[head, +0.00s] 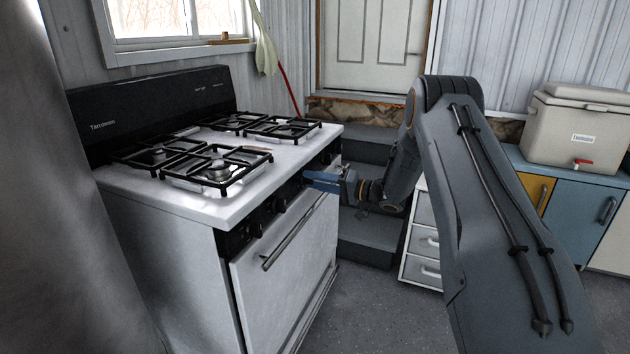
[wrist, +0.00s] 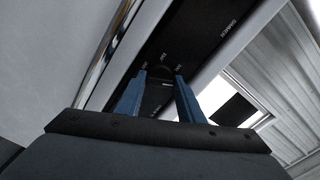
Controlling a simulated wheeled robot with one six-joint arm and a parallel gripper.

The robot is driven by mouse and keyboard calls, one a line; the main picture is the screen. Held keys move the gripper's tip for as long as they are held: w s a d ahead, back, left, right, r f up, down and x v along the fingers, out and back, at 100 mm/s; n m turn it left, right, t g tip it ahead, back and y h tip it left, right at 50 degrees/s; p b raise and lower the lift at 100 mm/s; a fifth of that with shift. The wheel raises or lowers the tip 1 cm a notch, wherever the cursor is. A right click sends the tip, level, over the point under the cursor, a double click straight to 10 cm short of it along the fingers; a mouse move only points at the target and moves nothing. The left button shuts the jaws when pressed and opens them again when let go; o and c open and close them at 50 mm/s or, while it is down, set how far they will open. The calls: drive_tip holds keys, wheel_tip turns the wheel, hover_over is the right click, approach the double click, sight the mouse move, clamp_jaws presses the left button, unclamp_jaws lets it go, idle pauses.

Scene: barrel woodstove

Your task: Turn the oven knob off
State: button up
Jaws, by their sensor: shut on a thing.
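The white stove (head: 165,205) stands at the left in the head view, with a black control panel (head: 240,240) along its front edge. My gripper (head: 310,180) reaches this panel from the right, towards its far end. In the wrist view its two blue fingers (wrist: 160,76) stand on either side of a dark round oven knob (wrist: 162,69), shut on it.
Several other knobs (head: 280,205) line the panel nearer to me. The oven door handle (head: 292,235) juts out below the panel. Black burner grates (head: 215,165) cover the stove top. Grey steps (head: 365,240), white drawers (head: 422,240) and a cooler (head: 575,125) are to the right.

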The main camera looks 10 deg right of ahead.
drive_tip(key=m, duration=0.5)
drive_tip(key=shift+m+p, duration=0.3)
drive_tip(key=shift+m, duration=0.1)
idle(0.3)
drive_tip(key=o, duration=0.8)
drive_tip(key=shift+s, duration=0.1)
drive_tip(key=v, duration=0.7)
drive_tip(key=shift+s+d+b, duration=0.2)
drive_tip(key=shift+d+b, duration=0.1)
drive_tip(key=shift+b, duration=0.1)
